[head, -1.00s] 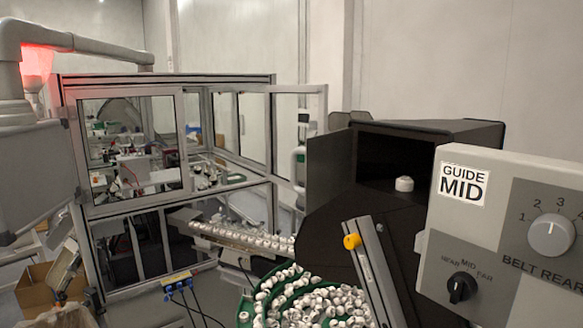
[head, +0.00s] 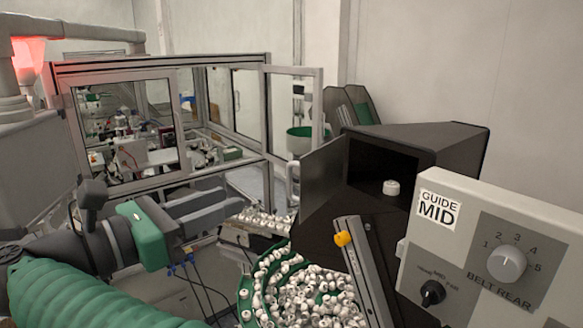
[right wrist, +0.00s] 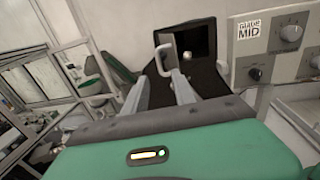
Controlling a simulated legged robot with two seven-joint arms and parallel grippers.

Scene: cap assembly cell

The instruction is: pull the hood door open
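The black hood (head: 425,150) stands right of centre with its front open and a white cap (head: 391,187) inside. Its dark door panel (head: 322,182) stands swung out on the left side, with a pale handle (head: 292,184) at its outer edge. In the right wrist view the handle (right wrist: 166,58) shows just beyond and between the fingertips. My right gripper (head: 238,206) is open and empty, pointing at the handle with a gap left; its fingers also show in the right wrist view (right wrist: 161,82). My left gripper is not in view.
A grey control box (head: 500,240) marked GUIDE MID stands close on the right. A green bowl of white caps (head: 245,290) and a sloping metal rail (head: 362,270) lie below the hood. A glazed machine enclosure (head: 170,75) stands behind my arm.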

